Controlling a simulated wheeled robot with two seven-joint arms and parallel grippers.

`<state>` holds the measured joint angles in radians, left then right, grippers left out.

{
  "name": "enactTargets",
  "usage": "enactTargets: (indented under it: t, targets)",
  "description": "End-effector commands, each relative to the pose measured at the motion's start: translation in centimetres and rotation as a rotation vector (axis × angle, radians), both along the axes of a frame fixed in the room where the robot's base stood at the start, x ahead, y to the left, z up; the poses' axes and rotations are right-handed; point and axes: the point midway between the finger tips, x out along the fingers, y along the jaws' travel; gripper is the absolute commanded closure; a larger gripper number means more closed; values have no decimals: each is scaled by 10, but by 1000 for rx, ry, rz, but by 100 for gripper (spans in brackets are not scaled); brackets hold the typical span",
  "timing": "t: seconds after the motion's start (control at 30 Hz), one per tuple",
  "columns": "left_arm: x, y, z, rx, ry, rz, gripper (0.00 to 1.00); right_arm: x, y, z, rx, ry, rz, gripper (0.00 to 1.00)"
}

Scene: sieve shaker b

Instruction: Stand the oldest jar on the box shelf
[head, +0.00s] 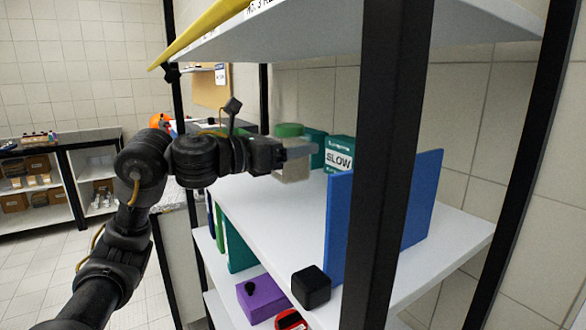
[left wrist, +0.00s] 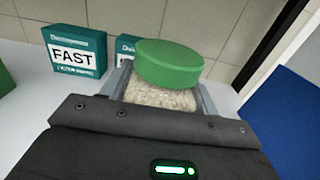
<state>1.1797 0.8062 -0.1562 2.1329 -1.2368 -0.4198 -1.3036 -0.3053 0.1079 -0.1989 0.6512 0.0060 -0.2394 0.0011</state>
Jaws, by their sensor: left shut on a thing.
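My left gripper (head: 287,153) is shut on a jar with a green lid (left wrist: 170,63) and pale, grainy contents (left wrist: 160,97). In the head view the jar (head: 291,170) is at the fingertips over the white middle shelf (head: 280,200), towards its back. It looks upright. I cannot tell whether its base touches the shelf, and no date on it is readable. Teal boxes stand behind it: one marked SLOW (head: 339,154), and one marked FAST in the left wrist view (left wrist: 76,53). My right gripper is not in view.
A blue upright panel (head: 425,200) stands on the shelf at the right. A black post (head: 384,150) rises in front, and an upper shelf (head: 370,30) hangs above. A black cube (head: 311,287) and purple block (head: 262,299) are lower down. The shelf is clear between jar and panel.

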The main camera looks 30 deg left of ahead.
Motion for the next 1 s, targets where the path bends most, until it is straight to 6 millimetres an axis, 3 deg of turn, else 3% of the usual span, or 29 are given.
enactTargets:
  t: [0.17,0.5,0.97,1.0]
  targets:
    - [0,0,-3,-2,-3,0,76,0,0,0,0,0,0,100]
    - [0,0,-42,-1,0,1,76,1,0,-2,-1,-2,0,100]
    - [0,0,-48,-1,-3,1,76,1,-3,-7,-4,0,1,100]
    - [0,0,-47,1,-1,1,35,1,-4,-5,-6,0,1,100]
